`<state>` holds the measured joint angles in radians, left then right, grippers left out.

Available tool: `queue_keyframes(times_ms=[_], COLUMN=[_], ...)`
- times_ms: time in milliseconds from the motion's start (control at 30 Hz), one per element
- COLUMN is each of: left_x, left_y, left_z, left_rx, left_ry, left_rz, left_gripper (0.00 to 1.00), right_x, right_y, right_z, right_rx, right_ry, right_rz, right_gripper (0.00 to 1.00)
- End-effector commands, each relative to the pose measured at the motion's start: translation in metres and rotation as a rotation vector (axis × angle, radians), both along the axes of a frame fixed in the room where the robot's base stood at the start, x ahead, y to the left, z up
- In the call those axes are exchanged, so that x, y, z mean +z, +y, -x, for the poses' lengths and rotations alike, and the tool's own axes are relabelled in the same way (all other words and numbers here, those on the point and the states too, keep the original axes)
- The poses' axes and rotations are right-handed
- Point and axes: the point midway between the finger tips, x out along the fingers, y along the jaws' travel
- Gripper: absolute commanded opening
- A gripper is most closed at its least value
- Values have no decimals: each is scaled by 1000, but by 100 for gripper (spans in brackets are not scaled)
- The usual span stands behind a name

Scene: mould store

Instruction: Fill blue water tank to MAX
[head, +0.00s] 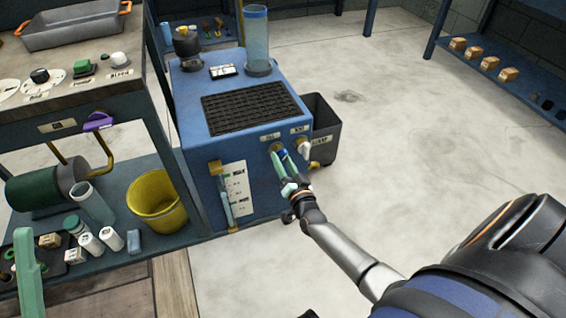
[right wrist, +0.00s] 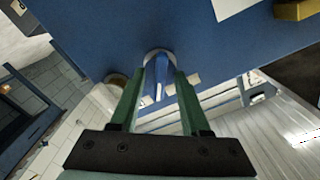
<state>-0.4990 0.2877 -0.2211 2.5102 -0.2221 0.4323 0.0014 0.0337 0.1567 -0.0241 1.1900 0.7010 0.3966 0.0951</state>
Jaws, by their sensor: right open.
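The blue water tank (head: 190,140) stands upright in the head view, with a dark grille on top. A sight tube (head: 225,200) with a marked white card is on its front; I cannot read the level. A blue tap handle (head: 283,154) sits on the front right. My right gripper (head: 287,168) is open around it. In the right wrist view the handle (right wrist: 160,78) lies between the green fingers (right wrist: 155,90), not clamped. A pale second tap (head: 303,148) is just right of it. A pale green finger-like piece (head: 28,265) at lower left may belong to my left gripper.
A clear cylinder (head: 257,42) and a dark pot (head: 187,42) stand on the tank. A dark bin (head: 325,130) is behind its right side. A yellow bucket (head: 157,200) and several bottles are on the left shelf. The floor at right is clear.

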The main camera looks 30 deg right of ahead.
Motion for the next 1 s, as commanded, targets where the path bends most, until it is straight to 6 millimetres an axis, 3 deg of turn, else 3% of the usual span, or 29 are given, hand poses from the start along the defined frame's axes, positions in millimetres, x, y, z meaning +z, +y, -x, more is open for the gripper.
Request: queue_keyframes(times_ms=[67, 467, 1000], left_x=[0, 0, 3], left_y=[0, 0, 0], left_z=[0, 0, 0], left_rx=[0, -1, -1], left_ry=[0, 0, -1], left_rz=[0, -1, -2], left_gripper=[50, 50, 50], right_x=[0, 0, 0], right_y=[0, 0, 1], right_z=[0, 1, 1], right_rx=[0, 0, 0], right_ry=[0, 0, 9], right_rz=[0, 0, 31], right_gripper=[46, 1, 0])
